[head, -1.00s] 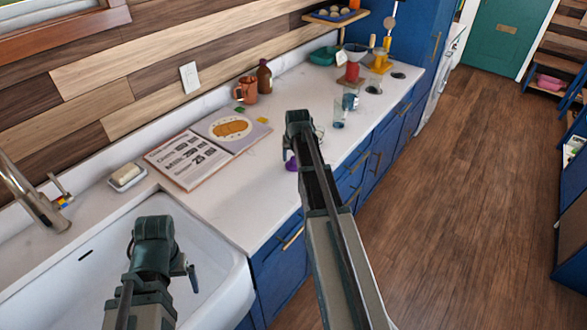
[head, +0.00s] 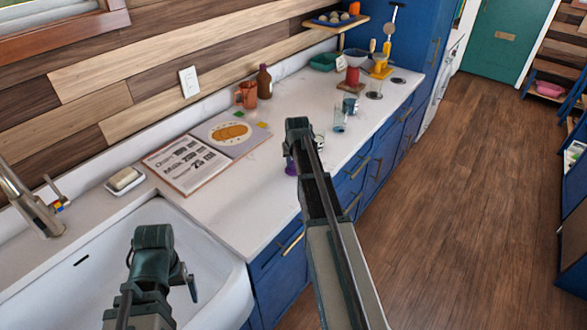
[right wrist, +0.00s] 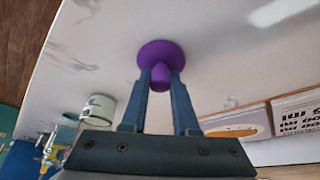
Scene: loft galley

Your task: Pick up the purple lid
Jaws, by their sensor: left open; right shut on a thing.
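The purple lid (head: 291,170) shows just beside my right gripper (head: 290,158) in the head view, over the front part of the white counter. In the right wrist view the lid (right wrist: 162,54) is a round purple disc with a knob. The two fingers of my right gripper (right wrist: 161,80) are shut on the knob. I cannot tell whether the disc touches the counter. My left gripper (head: 190,285) is open and hangs over the sink, its fingers mostly hidden by its own wrist.
An open recipe book (head: 186,164) lies left of the lid. The white sink (head: 215,255) is at the near left.

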